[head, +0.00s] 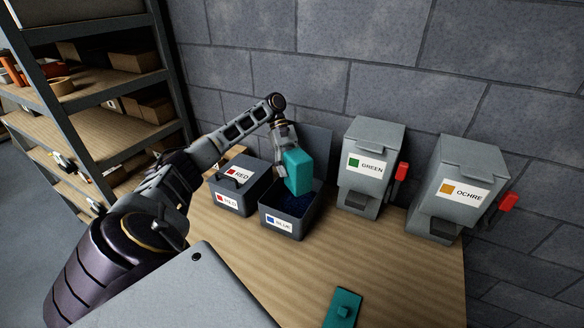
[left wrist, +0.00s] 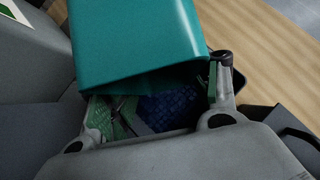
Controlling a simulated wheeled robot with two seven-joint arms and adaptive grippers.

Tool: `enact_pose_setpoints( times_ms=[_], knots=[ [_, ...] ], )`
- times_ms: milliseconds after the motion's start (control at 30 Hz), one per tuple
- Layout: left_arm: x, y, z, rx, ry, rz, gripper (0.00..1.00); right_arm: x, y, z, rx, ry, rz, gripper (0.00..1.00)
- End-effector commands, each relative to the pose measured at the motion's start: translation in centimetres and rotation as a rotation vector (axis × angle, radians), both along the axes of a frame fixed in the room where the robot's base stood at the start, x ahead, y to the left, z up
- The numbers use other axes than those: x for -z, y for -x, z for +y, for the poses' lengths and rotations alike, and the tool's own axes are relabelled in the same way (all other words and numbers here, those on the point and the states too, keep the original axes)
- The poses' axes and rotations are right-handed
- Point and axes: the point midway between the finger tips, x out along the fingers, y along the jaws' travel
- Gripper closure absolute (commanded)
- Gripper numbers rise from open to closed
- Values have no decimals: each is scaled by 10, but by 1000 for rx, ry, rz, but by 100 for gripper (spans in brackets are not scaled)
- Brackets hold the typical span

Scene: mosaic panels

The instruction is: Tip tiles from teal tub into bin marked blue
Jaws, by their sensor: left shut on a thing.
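The teal tub (head: 298,172) is tipped over the open bin marked blue (head: 283,223), with its mouth turned down toward the bin. Dark blue tiles (head: 296,205) lie inside that bin. My left gripper (head: 285,145) is shut on the tub above the bin. In the left wrist view the tub (left wrist: 135,40) fills the upper middle, between my gripper's fingers (left wrist: 160,110). Blue tiles (left wrist: 170,108) show below the tub's rim there. The tub's inside is hidden, so I cannot tell whether tiles are left in it. My right gripper is not in view.
A lidded grey bin marked red (head: 237,187) stands left of the blue bin. Grey dispensers marked green (head: 370,165) and ochre (head: 455,185), with red levers, stand to the right. A teal lid (head: 342,308) lies on the wooden table (head: 400,270). A stone wall is behind.

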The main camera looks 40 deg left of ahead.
Motion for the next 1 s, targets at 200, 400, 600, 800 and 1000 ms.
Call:
enact_pose_setpoints(
  times_ms=[200,400,600,800,1000],
  knots=[
    [-3,2,-6,2,-76,-20,86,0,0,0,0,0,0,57],
    [-6,3,-11,3,-149,-41,86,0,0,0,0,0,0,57],
    [-9,5,-16,4,-225,-63,86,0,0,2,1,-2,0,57],
    [-12,6,-22,3,-306,-87,86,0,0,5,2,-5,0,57],
    [-12,9,-30,4,-387,-110,86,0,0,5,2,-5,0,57]
  ],
)
